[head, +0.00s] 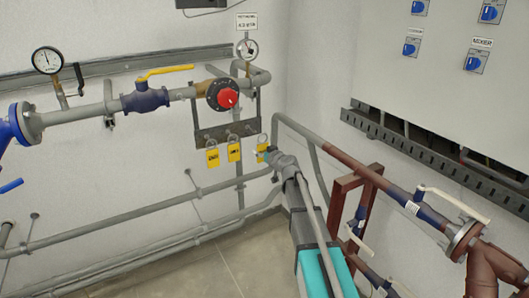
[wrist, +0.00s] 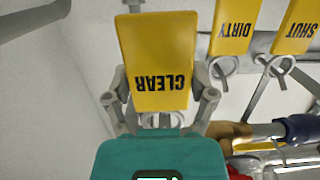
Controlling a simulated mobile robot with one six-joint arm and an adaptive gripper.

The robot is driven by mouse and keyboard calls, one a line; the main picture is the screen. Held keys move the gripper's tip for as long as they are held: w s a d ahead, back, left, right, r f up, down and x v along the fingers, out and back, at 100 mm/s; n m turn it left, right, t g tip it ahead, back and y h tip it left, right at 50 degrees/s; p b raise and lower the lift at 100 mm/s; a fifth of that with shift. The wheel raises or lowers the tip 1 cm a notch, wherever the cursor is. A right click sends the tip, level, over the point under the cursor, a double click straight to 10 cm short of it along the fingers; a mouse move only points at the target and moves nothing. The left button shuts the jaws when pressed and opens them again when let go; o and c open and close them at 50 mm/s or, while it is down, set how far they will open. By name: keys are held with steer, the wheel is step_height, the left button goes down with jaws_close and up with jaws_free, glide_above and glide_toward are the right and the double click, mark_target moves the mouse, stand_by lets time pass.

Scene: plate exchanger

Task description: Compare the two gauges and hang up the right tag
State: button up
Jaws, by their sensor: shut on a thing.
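My gripper (head: 268,153) is shut on the yellow CLEAR tag (wrist: 155,62), with one finger at each side of it in the wrist view. The tag's ring end is partly hidden by my gripper, so I cannot tell whether it still sits on a peg. The yellow DIRTY tag (wrist: 232,27) and SHUT tag (wrist: 298,27) hang beside it by rings. In the head view two yellow tags (head: 212,157) (head: 234,152) hang from the grey rack (head: 222,131). The left gauge (head: 47,60) and right gauge (head: 248,49) are on the pipework; their readings are too small to tell.
A yellow-handled valve (head: 146,100) and red knob (head: 228,96) are on the pipe above the tags. Brown pipework (head: 345,150) stands close on the right. A cabinet (head: 430,70) is on the right wall. Floor (head: 215,262) is clear below the rack.

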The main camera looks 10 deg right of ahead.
steer(key=r+x, duration=0.1)
steer(key=x, duration=0.7)
stand_by(3.2)
steer(key=shift+r, duration=0.15)
steer(key=shift+f+v, duration=0.2)
steer(key=shift+v, duration=1.75)
steer(key=shift+f+v, duration=0.25)
steer(key=shift+v, duration=1.75)
steer(key=shift+s, duration=0.1)
